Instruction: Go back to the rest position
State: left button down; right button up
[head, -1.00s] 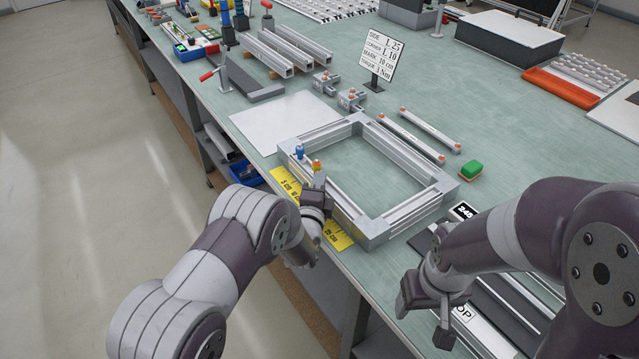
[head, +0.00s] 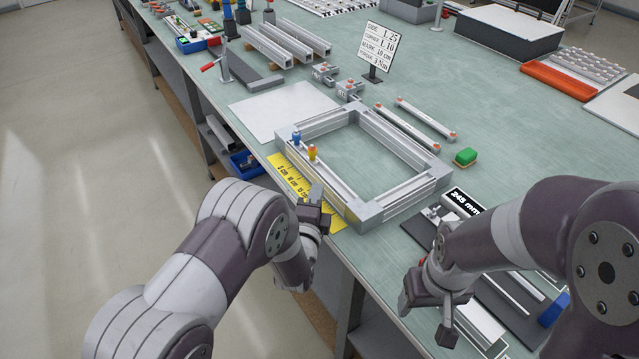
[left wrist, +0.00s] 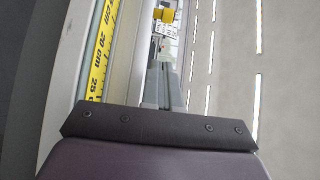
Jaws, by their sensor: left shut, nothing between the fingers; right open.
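My left gripper (head: 314,208) is shut and empty, beside the near left side of the aluminium frame (head: 404,203), over the yellow ruler (head: 290,178) at the table edge. My right gripper (head: 426,318) is open and empty, low at the front right above a dark tray.
A sign (head: 377,50) stands behind the frame. A "245 mm" label (head: 462,202) and a blue object (head: 553,310) are near my right arm. Bare floor lies left of the table.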

jog(key=shift+f, duration=0.1)
pick_arm(q)
jog(key=s+a+r+n+g+y+p, duration=0.2)
jog(key=s+a+n+g, duration=0.6)
jog(key=s, duration=0.5)
jog(key=s+a+r+n+g+y+p, duration=0.1)
jog(key=s+a+r+n+g, duration=0.3)
jog(key=s+a+n+g, duration=0.4)
jog(key=s+a+n+p, duration=0.1)
jog(key=s+a+n, duration=0.1)
jog(key=s+n, duration=0.2)
jog(key=shift+s+y+p, duration=0.35)
jog(key=shift+s+y, duration=0.05)
jog(key=shift+s, duration=0.75)
pick_arm(e)
notch_tip(320, 180, up, 5)
jog(key=shift+w+f, duration=0.1)
jog(key=shift+f, duration=0.05)
jog(key=shift+a, duration=0.1)
